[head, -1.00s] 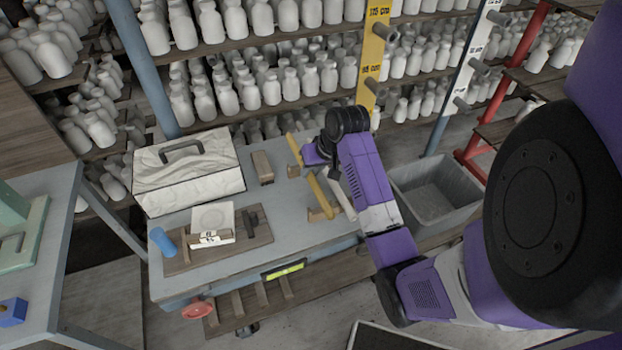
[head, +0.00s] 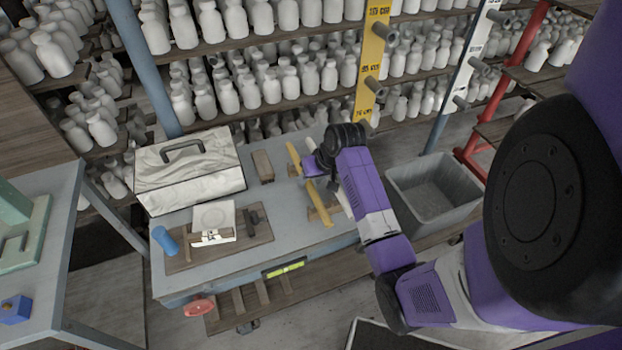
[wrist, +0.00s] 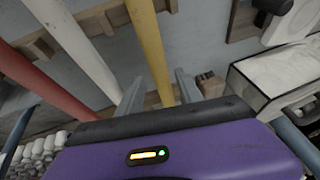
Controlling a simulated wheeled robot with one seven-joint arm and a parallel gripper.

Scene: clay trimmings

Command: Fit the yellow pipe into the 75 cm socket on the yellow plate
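The yellow pipe (head: 318,203) lies slanted over wooden rests at the right part of the grey bench. My gripper (head: 312,166) is above it, pointing down, and the arm covers part of it. In the wrist view the yellow pipe (wrist: 150,45) runs between my gripper's two fingers (wrist: 159,82). A gap shows on each side, wider on the left, so the gripper looks open. The yellow plate (head: 374,52) stands upright behind the bench, with grey sockets under its labels. The 75 cm label (head: 368,106) is lowest, and its socket (head: 374,120) is partly hidden by my arm.
A white pipe (wrist: 75,45) and a red pipe (wrist: 35,85) lie beside the yellow one. A white case (head: 190,180) and a board (head: 185,262) with tools occupy the bench's left. A grey bin (head: 435,190) stands at right. Bottle-filled shelves (head: 240,50) line the back.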

